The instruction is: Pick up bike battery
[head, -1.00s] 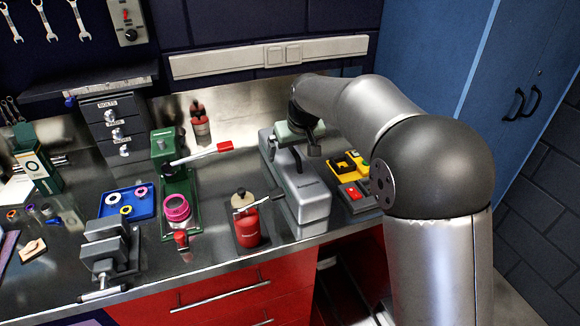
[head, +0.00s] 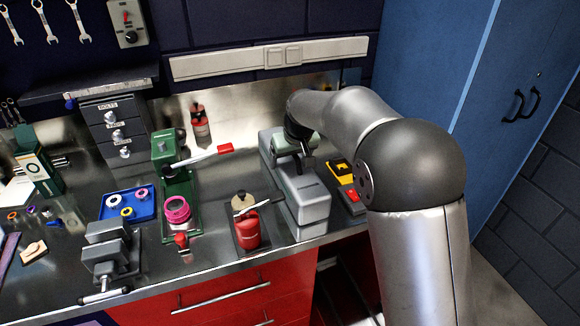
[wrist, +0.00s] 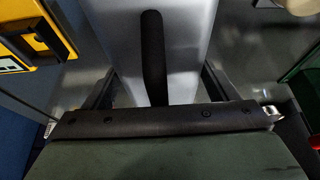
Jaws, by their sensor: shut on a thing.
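The bike battery (head: 308,205) is a long pale grey block at the bench's right end. Its front end is near the bench edge. In the wrist view its grey top (wrist: 190,45) lies between my fingers, with a black handle-like strip (wrist: 153,55) along it. My gripper (head: 304,158) is over the battery from above, with one dark finger on each side of the block, shut on it. The gripper and wrist hide part of the battery's top and rear in the head view. I cannot tell whether it is clear of the bench.
A yellow and black unit (head: 342,171) sits close on the right. A green stand (head: 180,205) with a pink ring and a blue tray (head: 127,204) are farther left. The wall with a white trunking (head: 268,57) is behind.

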